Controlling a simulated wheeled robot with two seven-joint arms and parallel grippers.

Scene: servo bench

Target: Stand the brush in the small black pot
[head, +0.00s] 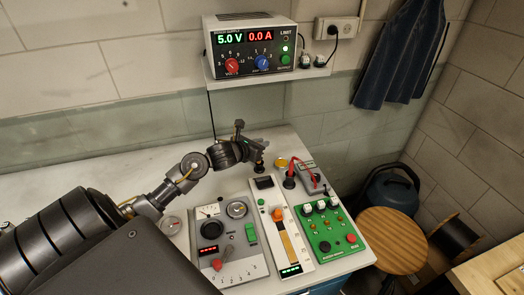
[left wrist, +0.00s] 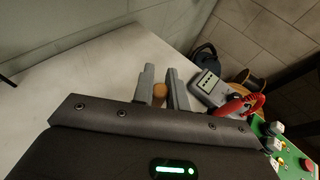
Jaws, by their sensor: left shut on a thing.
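My left gripper (head: 258,147) is over the back of the bench, right of its middle. It is shut on the brush, whose round, tan end (left wrist: 160,91) shows between the two grey fingers in the left wrist view. In the head view the fingers mostly hide the brush. A small dark round piece (head: 260,168) shows just below the fingertips. I cannot tell whether it is the black pot or the brush's lower end, or whether the brush touches the bench. My right gripper is not in view.
A black cylinder (head: 289,182) and a meter (head: 308,168) with a red lead stand to the right, near a yellow disc (head: 281,163). Grey, white and green (head: 328,236) control panels fill the front. A power supply (head: 250,48) sits on the wall shelf. The bench's left back is clear.

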